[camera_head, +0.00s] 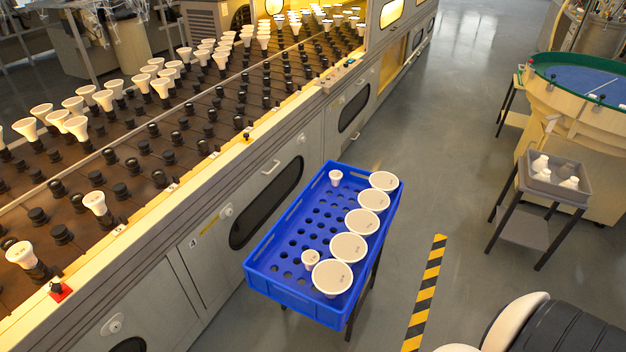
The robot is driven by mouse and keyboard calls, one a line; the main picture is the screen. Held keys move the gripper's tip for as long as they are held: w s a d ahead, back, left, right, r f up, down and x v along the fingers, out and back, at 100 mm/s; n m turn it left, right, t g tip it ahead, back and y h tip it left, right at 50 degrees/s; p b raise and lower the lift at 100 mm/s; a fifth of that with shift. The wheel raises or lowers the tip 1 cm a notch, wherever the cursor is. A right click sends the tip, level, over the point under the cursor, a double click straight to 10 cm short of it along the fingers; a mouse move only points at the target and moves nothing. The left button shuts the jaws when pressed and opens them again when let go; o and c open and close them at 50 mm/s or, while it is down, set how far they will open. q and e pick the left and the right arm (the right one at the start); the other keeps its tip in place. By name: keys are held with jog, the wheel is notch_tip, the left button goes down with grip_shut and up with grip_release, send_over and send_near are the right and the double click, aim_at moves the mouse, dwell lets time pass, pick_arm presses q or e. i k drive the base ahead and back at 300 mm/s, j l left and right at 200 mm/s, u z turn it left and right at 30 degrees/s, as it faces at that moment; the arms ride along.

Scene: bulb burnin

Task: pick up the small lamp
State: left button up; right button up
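Two small white lamps stand in the blue crate, one at its far left corner (335,177) and one near its front (310,259). Single small white lamps also sit in black sockets on the near part of the burn-in bench, one here (96,203) and one at the far left edge (20,254). I cannot tell which of these the task means. Neither of my grippers is in view.
The blue crate (262,272) stands on dark legs, with several large lamps (348,247) along its right side. The bench (215,195) runs along the left. A grey bin (553,185) stands at right. Striped floor tape (424,292) lies between, with open floor around it.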

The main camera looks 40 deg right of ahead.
aim_at(335, 176)
jog(key=l+u, duration=0.4)
jog(key=l, duration=0.15)
jog(key=l+u, duration=0.35)
jog(key=l, duration=0.7)
jog(key=k+l+u, duration=0.1)
jog(key=l, duration=0.35)
jog(key=k+l, duration=0.1)
jog(key=l, duration=0.4)
jog(key=k+l+u, duration=0.1)
jog(key=l, duration=0.4)
jog(key=k+l, duration=0.1)
jog(key=l, duration=0.35)
jog(key=l+u, duration=0.1)
jog(key=l, duration=0.4)
jog(key=k, duration=0.1)
